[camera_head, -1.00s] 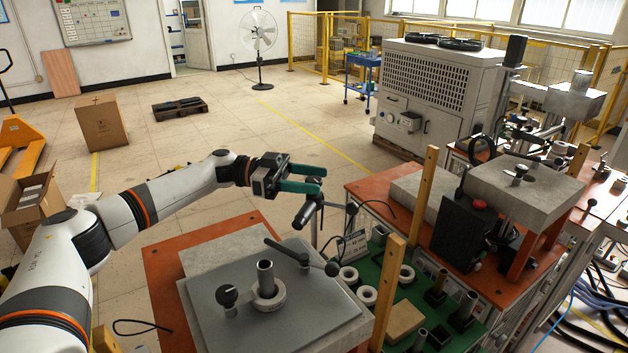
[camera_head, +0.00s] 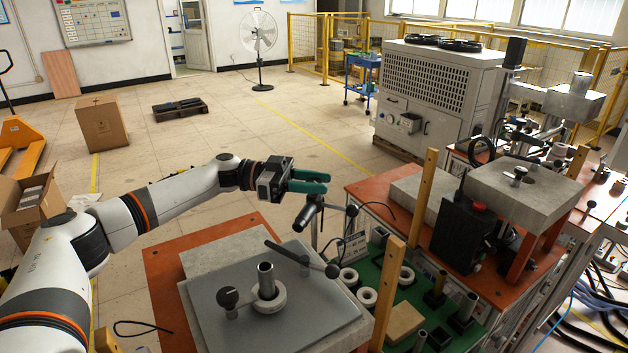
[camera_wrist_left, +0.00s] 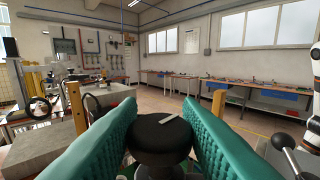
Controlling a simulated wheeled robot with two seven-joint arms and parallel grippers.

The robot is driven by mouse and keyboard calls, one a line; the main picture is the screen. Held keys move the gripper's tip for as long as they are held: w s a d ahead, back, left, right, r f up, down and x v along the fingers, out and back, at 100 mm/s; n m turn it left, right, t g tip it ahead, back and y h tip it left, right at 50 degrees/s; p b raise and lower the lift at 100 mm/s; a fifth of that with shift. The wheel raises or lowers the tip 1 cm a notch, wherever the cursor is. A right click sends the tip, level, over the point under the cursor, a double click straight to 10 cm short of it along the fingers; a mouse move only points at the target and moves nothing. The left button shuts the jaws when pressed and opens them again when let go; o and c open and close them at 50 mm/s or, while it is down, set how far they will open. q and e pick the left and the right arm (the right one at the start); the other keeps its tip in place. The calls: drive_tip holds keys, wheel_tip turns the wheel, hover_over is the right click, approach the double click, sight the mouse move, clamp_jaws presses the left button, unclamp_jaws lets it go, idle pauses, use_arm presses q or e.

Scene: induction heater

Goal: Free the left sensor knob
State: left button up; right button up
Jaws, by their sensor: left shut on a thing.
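My left gripper (camera_head: 318,182), with teal fingers, is shut on the left sensor knob. In the left wrist view the knob (camera_wrist_left: 160,137) is a round black cap with a pale mark on top, between the two teal fingers. In the head view the fingers hide the knob. The black sensor barrel (camera_head: 307,214) hangs tilted just below the fingers, on a thin stand post (camera_head: 315,235) beside the near heater. My right gripper is not in view.
The near heater's grey plate (camera_head: 215,325) carries a metal ring (camera_head: 268,304) around a steel post. A black lever (camera_head: 287,252) crosses its back edge. Wooden posts (camera_head: 389,290) and a green tray (camera_head: 385,335) with rings stand to the right.

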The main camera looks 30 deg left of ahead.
use_arm(q)
drive_tip(key=n+t+p, duration=0.1)
drive_tip(key=t+y+p, duration=0.1)
drive_tip(key=n+t+p, duration=0.1)
drive_tip(key=shift+s+r+n+t+y, duration=0.1)
drive_tip(key=shift+r+n+t+y, duration=0.2)
drive_tip(key=shift+t, duration=0.1)
drive_tip(key=shift+f+n+t+y+p, duration=0.15)
drive_tip(key=shift+n+t+y+p, duration=0.7)
drive_tip(key=shift+t, duration=0.25)
drive_tip(key=shift+f+n+t+y, duration=0.1)
drive_tip(key=shift+n+t+y, duration=0.25)
drive_tip(key=shift+n+t, duration=0.2)
drive_tip(key=shift+d+f+n+t+y, duration=0.1)
drive_tip(key=shift+f+n+t+y, duration=0.1)
drive_tip(key=shift+n+t+y, duration=0.75)
drive_tip(key=shift+f+n+t+y+b, duration=0.1)
drive_tip(key=shift+n+t+y+b, duration=0.6)
drive_tip(key=shift+y+b, duration=0.35)
drive_tip(key=n+t+y+b, duration=0.1)
drive_tip(key=n+y, duration=0.1)
drive_tip(key=shift+y, duration=0.3)
drive_tip(key=shift+r+n+t+y+b, duration=0.25)
drive_tip(key=shift+n+t+y+b, duration=0.25)
drive_tip(key=shift+y, duration=0.4)
drive_tip(key=shift+r, duration=0.1)
